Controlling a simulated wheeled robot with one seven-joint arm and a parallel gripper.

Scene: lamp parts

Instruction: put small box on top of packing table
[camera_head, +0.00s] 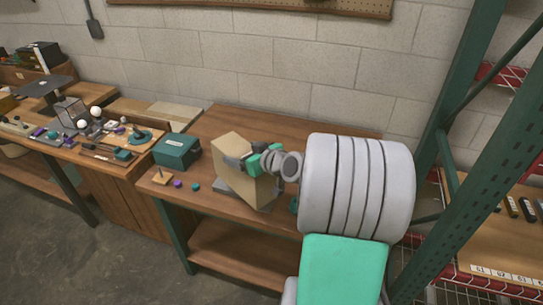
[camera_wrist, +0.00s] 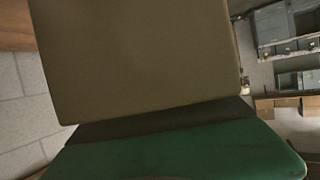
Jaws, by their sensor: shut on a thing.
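The small box (camera_head: 231,150) is a plain tan carton. My gripper (camera_head: 250,166) is shut on it from its right side and holds it tilted over the brown wooden packing table (camera_head: 285,122). I cannot tell whether the box touches the tabletop. In the wrist view the box (camera_wrist: 140,60) fills the upper middle, with a dark and green part of my gripper (camera_wrist: 180,140) across the bottom. My arm hides the right part of the table.
A teal box (camera_head: 176,151) and a few small purple, teal and wooden pieces (camera_head: 178,184) sit on the table's left end. A grey flat thing (camera_head: 224,187) lies by the held box. A cluttered workbench (camera_head: 95,140) stands left, green shelving (camera_head: 462,130) right. The back tabletop is clear.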

